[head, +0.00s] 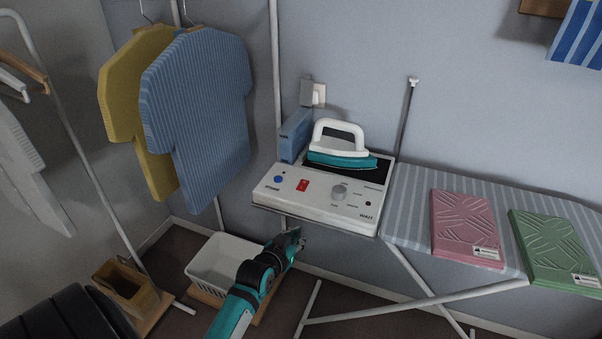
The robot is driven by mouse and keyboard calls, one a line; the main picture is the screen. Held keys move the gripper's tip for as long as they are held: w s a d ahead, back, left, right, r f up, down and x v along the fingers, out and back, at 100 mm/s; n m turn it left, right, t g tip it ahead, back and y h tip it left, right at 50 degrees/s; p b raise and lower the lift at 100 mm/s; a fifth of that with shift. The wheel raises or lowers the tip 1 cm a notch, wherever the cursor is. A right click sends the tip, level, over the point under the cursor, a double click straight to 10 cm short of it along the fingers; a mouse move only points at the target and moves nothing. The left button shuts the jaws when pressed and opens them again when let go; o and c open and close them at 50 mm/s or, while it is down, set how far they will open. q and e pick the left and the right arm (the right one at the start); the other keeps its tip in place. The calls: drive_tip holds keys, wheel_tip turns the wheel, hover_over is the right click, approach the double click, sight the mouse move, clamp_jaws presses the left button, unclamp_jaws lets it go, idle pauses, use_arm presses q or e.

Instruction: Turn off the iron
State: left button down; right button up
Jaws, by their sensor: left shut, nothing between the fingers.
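The iron (338,145), teal with a white handle, rests on the dark plate of a white base station (325,206) at the left end of the ironing board. The station's front panel has a blue button (278,179), a red switch (302,185) and a grey round knob (339,192). Whether the red switch is on or off is too small to tell. My left gripper (298,236) is shut and empty, in front of and below the station's front left edge, apart from the controls. My right gripper is not in view.
The striped ironing board (410,230) holds a pink folded cloth (461,222) and a green one (550,243). A white basket (212,266) stands on the floor left of my gripper. Shirts (196,105) hang at the left. A wall socket (318,95) is behind the station.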

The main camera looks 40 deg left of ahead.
use_arm(q)
drive_tip(key=a+r+t+y, duration=0.1)
drive_tip(key=a+r+t, duration=0.1)
drive_tip(key=r, duration=1.4)
drive_tip(key=shift+a+r+n+t+y+p, duration=0.3)
drive_tip(key=shift+a+r+t+p, duration=0.1)
drive_tip(key=shift+a, duration=0.3)
drive_tip(key=p, duration=0.1)
hover_over(301, 187)
drive_tip(key=shift+s+d+f, duration=0.1)
drive_tip(key=shift+s+f, duration=0.35)
drive_tip(key=shift+f, duration=0.1)
drive_tip(key=f, duration=0.1)
drive_tip(key=w+f, duration=0.1)
drive_tip(key=f, duration=0.1)
drive_tip(key=shift+f+p, duration=0.15)
drive_tip(key=shift+p, duration=0.15)
drive_tip(key=shift+f, duration=0.5)
